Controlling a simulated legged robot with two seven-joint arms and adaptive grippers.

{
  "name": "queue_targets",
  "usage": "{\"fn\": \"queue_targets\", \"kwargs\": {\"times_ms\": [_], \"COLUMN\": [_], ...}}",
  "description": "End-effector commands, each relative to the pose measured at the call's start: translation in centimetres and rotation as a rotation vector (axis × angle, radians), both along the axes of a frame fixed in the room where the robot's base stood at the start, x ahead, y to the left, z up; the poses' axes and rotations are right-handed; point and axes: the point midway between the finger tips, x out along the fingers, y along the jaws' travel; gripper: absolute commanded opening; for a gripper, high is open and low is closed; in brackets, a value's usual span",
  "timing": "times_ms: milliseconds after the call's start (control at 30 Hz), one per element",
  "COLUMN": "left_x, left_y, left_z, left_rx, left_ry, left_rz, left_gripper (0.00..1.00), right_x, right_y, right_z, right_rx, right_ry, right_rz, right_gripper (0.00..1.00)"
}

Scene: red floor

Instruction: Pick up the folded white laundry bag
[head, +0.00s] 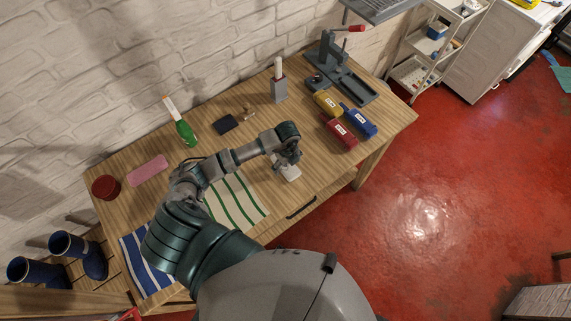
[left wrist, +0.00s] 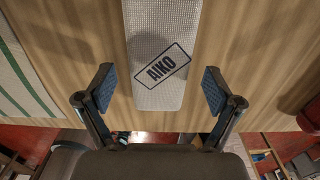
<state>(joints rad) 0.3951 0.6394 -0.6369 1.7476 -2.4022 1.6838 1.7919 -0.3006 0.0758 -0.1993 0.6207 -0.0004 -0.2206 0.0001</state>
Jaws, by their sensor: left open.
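The folded white laundry bag (left wrist: 160,35) lies flat on the wooden table in the left wrist view, a long textured strip with a dark boxed AIKO label. In the head view a small white part of it (head: 291,173) shows at the table's front side, the rest hidden by my gripper. My left gripper (left wrist: 158,89) is open, with one blue-padded finger on each side of the bag's near end and gaps between pads and bag. In the head view the left gripper (head: 288,157) is over the bag. My right gripper is not in view.
The table (head: 215,160) also bears a green-striped cloth (head: 237,200), a green bottle (head: 186,133), a dark square item (head: 225,124), and red (head: 339,135), yellow (head: 327,103) and blue (head: 358,121) items. A grey press-like device (head: 345,75) stands at the back right.

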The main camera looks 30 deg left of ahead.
Motion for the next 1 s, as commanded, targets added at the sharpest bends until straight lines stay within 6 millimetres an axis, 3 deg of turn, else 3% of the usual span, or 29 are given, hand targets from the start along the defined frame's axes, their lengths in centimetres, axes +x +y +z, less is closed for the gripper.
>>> {"fn": "queue_targets", "kwargs": {"times_ms": [200,467,533,567,833,1000], "left_x": [0.0,0.0,0.0,0.0,0.0,0.1], "left_y": [0.2,0.3,0.3,0.3,0.3,0.3], "left_z": [-0.2,-0.2,-0.2,-0.2,0.0,1.5], "left_rx": [-0.001,-0.001,-0.001,-0.001,-0.001,-0.001], "left_ry": [-0.001,-0.001,-0.001,0.000,0.000,-0.003], "left_rz": [0.000,0.001,0.001,0.001,0.001,0.001], "left_gripper": [0.92,0.27,0.26,0.20,0.20,0.20], "right_x": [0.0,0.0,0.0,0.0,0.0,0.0], "right_y": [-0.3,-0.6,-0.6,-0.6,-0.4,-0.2], "right_z": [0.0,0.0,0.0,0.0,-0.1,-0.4], "right_rx": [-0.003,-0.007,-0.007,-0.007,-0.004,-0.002], "right_ry": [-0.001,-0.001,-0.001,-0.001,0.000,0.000], "right_rz": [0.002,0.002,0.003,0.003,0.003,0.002], "right_gripper": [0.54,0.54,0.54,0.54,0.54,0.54]}}
